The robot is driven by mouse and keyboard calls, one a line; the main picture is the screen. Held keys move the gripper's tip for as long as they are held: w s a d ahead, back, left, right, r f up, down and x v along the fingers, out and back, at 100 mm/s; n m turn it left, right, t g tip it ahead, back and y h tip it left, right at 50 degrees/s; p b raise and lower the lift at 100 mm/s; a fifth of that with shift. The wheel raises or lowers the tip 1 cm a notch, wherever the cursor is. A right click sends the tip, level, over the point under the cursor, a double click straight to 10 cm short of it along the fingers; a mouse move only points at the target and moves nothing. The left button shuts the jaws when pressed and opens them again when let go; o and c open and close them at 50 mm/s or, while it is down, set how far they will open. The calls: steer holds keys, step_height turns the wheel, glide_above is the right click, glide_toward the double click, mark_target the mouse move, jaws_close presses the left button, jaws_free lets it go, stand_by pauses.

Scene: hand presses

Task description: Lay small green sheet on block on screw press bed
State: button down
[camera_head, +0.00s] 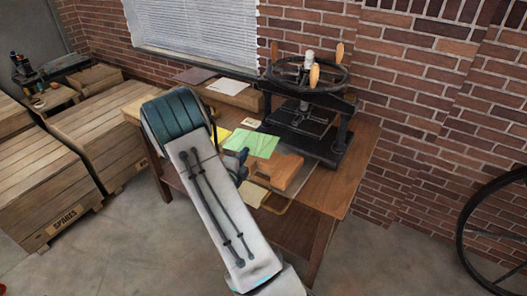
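A light green sheet (252,142) shows flat just right of my arm, beside a yellow sheet (221,135). I cannot tell whether the green sheet lies on the table or is held above it. The black screw press (346,112) stands at the back right of the table, with a spoked wheel and wooden handles on top. Its dark bed (297,122) is under the screw. I cannot make out a separate block on it. Dark parts of my gripper (241,160) show by the green sheet's near edge. The fingertips are too small and hidden to read.
A wooden block-like piece (279,170) sits on the wooden table (335,185) in front of the press. A white sheet (231,85) lies on a raised board at the back. Wooden crates (105,125) stand left; a large black wheel (462,225) is at right.

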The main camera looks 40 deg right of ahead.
mark_target(262, 155)
steer(key=d+g, duration=0.1)
steer(key=d, duration=0.1)
steer(key=s+d+f+m+g+h, duration=0.1)
steer(key=d, duration=0.1)
steer(key=s+d+m+g, duration=0.1)
steer(key=d, duration=0.1)
steer(key=shift+s+f+h, duration=0.15)
steer(key=shift+h, duration=0.15)
step_height(262, 155, down, 6)
steer(key=b, duration=0.4)
steer(key=shift+a+r, duration=0.1)
steer(key=shift+r, duration=0.15)
steer(key=shift+f+b, duration=0.45)
steer(key=shift+f, duration=0.1)
steer(key=shift+f, duration=0.1)
stand_by(0.6)
steer(key=c, duration=1.4)
jaws_free()
steer(key=p+v, duration=0.1)
steer(key=v, duration=0.5)
steer(key=shift+a+p, duration=0.25)
steer(key=shift+p, duration=0.15)
